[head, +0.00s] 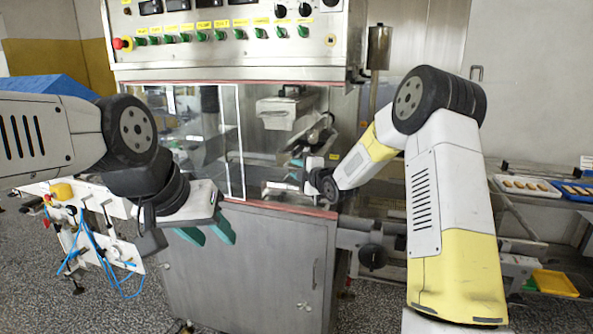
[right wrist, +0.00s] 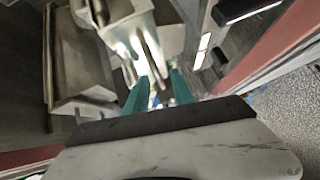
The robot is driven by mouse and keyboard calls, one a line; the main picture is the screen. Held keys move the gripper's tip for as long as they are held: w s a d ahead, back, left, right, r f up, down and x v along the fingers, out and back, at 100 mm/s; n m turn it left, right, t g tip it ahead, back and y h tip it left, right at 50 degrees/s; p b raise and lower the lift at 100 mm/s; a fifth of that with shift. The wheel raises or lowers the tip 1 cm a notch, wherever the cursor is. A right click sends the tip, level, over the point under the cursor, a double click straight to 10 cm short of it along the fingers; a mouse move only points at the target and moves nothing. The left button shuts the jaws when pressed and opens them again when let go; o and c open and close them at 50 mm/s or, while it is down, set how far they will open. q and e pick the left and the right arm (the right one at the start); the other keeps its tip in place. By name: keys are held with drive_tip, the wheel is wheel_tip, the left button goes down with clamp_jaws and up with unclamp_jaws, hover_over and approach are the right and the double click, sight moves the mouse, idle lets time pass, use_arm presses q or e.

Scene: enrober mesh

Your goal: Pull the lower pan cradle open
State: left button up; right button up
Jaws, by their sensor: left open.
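My right gripper (head: 297,174) reaches into the machine's front opening, and its teal fingers also show in the right wrist view (right wrist: 158,88). They stand apart with a gap between them and hold nothing that I can see. A pale metal part with prongs (right wrist: 133,40) lies just beyond the tips; I cannot tell whether they touch it. A grey metal box with a dark handle (head: 287,112) is inside the opening, above the right gripper. I cannot make out clearly which part is the lower pan cradle. My left gripper (head: 207,233) is open and empty in front of the cabinet.
The control panel (head: 230,35) overhangs the opening. A clear door (head: 205,135) with a white edge stands left of it, above the closed cabinet (head: 250,270). Blue hoses (head: 100,260) hang at left. Trays of pieces (head: 528,186) are at right.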

drive_tip(key=shift+c, duration=0.2)
clamp_jaws()
idle(1.3)
